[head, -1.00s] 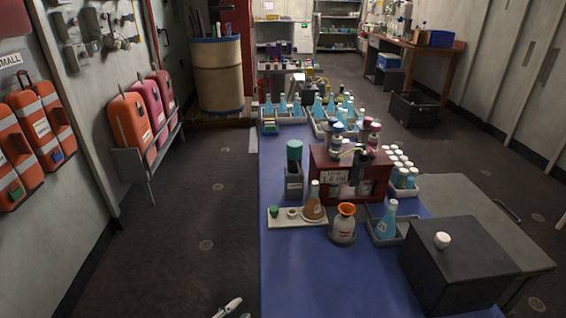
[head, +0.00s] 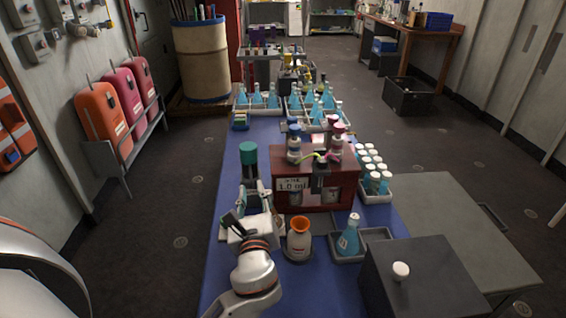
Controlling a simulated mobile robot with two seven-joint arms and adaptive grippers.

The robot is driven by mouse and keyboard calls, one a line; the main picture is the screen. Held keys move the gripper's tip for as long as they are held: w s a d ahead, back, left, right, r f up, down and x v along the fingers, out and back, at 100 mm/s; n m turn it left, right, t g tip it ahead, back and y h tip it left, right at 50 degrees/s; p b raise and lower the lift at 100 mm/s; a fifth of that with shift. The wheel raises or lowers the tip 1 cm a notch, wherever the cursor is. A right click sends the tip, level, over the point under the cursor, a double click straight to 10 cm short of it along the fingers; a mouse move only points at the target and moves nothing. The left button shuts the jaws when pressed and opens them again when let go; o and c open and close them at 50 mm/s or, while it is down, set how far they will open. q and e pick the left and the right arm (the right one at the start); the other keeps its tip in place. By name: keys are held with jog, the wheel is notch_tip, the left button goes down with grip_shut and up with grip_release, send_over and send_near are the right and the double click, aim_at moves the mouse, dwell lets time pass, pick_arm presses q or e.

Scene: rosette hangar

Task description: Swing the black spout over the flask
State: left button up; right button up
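The red dispenser box (head: 339,191) with a "1.0 mL" label stands mid-table. A black spout (head: 320,168) shows at its front, below two capped bottles. My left gripper (head: 254,190) reaches up from below, left of the box, apart from the spout. Its fingers look spread, with nothing clearly held. The amber flask on the small white tray is almost wholly hidden behind this gripper. A blue flask (head: 348,238) stands in a grey tray to the right. My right gripper is not in view.
White-capped vials (head: 376,182) are right of the box. A dark box (head: 420,280) fills the front right.

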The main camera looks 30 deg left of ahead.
aim_at(250, 166)
pick_arm(q)
jog(key=shift+w+a+f, duration=0.1)
jog(key=shift+w+a, duration=0.2)
jog(key=shift+w, duration=0.2)
jog(key=shift+w+a+r+m, duration=0.25)
jog(key=shift+w+a+m, duration=0.1)
jog(key=shift+w, duration=0.2)
jog(key=shift+x, duration=3.1)
jog(key=shift+a, duration=0.1)
grip_shut()
